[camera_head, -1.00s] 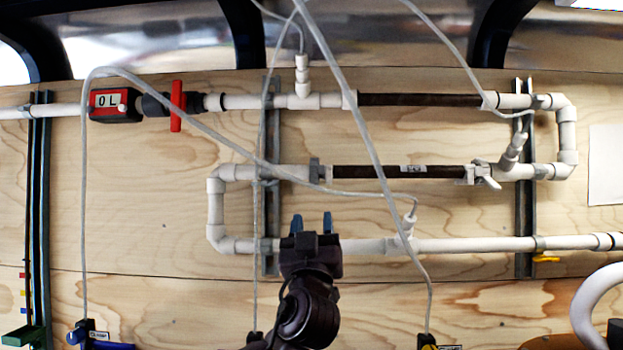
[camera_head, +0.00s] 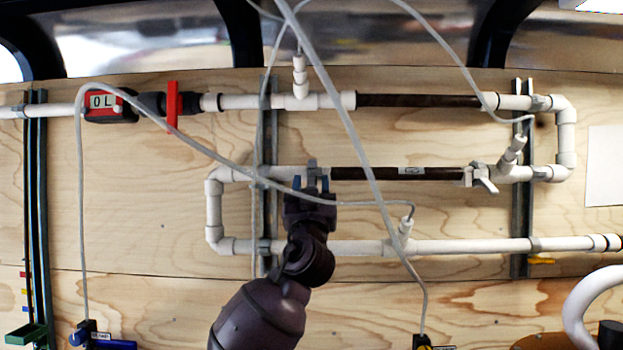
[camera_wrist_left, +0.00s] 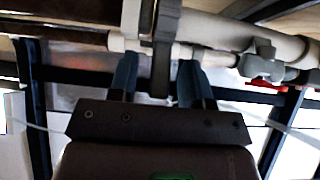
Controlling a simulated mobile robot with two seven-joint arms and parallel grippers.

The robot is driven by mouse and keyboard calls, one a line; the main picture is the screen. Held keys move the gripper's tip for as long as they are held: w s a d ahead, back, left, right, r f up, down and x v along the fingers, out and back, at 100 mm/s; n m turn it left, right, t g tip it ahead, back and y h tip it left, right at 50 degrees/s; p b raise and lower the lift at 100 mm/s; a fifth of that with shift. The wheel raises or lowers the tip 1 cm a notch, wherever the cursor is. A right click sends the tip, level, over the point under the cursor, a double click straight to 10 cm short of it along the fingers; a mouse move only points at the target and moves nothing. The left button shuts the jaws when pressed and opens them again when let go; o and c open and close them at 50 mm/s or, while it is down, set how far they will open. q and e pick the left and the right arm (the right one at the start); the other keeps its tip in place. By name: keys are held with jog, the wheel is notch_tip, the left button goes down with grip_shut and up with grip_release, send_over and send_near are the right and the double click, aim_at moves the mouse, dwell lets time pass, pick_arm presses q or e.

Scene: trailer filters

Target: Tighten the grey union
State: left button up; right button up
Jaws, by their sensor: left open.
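The grey union (camera_head: 312,170) sits on the middle pipe, at the left end of the lower dark filter tube (camera_head: 400,173). My left gripper (camera_head: 311,184) is just below it, fingers pointing up, one blue fingertip on each side of it. In the left wrist view the union (camera_wrist_left: 162,55) shows as a grey ring with a tab hanging down between the two open fingers (camera_wrist_left: 156,78). A gap shows on both sides of the tab. The right gripper is not in view.
A grey valve (camera_head: 482,178) is at the filter's right end. The lower white pipe (camera_head: 460,244) runs behind my left arm. A red-handled valve (camera_head: 173,104) and meter (camera_head: 104,103) are upper left.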

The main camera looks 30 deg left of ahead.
pick_arm(q)
jog(key=shift+w+a+r, duration=0.1)
jog(key=shift+w+r, duration=0.1)
jog(key=shift+c, duration=0.2)
grip_shut()
jog(key=shift+w+h, duration=0.1)
jog(key=shift+h, duration=0.2)
